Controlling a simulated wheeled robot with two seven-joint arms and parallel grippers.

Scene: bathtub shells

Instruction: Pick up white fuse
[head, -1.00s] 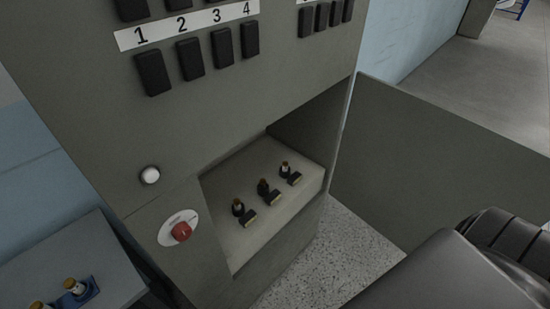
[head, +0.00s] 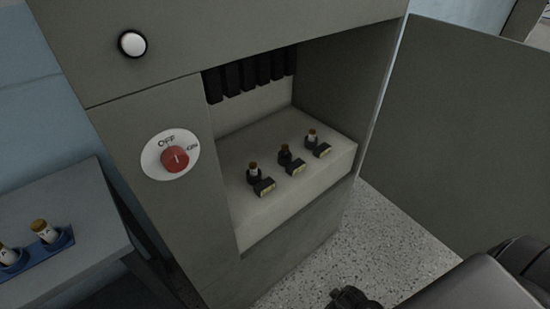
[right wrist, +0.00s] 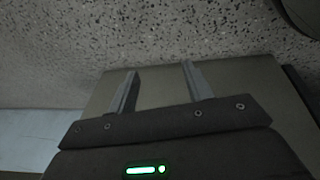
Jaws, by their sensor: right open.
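Several fuses with brownish caps are in view. Inside the open cabinet (head: 300,203), three stand in black holders on a pale ledge: a front fuse with a white body (head: 253,173), a darker middle fuse (head: 285,155), and a back fuse with a white body (head: 311,138). Two more whitish fuses, one nearer (head: 8,255) and one farther (head: 41,230), stand in a blue holder (head: 58,244) on the side table. My right gripper (right wrist: 158,76) is open and empty in the right wrist view, away from all fuses. My left gripper is not in view.
A red OFF/ON dial (head: 175,159) and a white round button (head: 132,44) are on the cabinet front. The open door (head: 455,140) stands to the right. The grey side table (head: 75,205) is at left. Speckled floor (head: 385,245) is clear.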

